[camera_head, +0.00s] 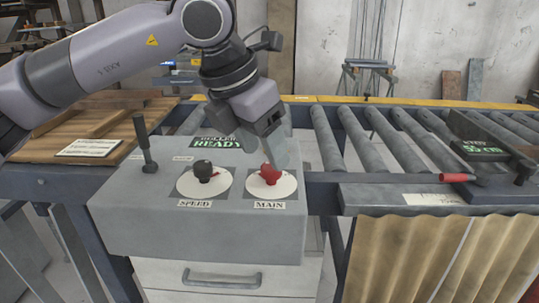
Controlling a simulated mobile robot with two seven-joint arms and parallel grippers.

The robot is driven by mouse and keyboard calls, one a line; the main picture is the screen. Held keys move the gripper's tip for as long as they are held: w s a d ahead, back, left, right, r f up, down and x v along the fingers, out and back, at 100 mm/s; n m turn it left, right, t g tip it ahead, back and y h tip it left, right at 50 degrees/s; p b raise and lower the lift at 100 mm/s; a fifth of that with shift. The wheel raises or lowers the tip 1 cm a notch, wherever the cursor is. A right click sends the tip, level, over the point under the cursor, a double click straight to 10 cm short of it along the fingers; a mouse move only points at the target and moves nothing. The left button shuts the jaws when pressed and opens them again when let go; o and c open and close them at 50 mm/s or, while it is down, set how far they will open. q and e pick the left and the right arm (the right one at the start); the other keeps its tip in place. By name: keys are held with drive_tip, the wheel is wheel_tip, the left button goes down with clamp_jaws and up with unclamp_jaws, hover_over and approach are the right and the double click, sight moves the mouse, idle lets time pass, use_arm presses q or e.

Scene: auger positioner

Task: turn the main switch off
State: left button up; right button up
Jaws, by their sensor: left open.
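The main switch is a red knob (270,175) on a round white dial, above a label reading "MAIN", on top of the grey control box (140,215). My left gripper (268,152) is open and points down at the red knob from behind. Its fingertips are at the knob's upper edge; I cannot tell whether they touch it. The fingers are partly hidden behind one another. My right gripper is not in view.
A black speed knob (203,171) sits just left of the red one. A dark lever (145,145) stands at the box's left. A roller conveyor (370,135) runs right, with a red-handled rod (455,178) in front. A wooden board (95,120) lies left.

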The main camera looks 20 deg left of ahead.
sight(270, 166)
use_arm(q)
drive_tip(key=shift+x, duration=1.65)
drive_tip(key=c, duration=1)
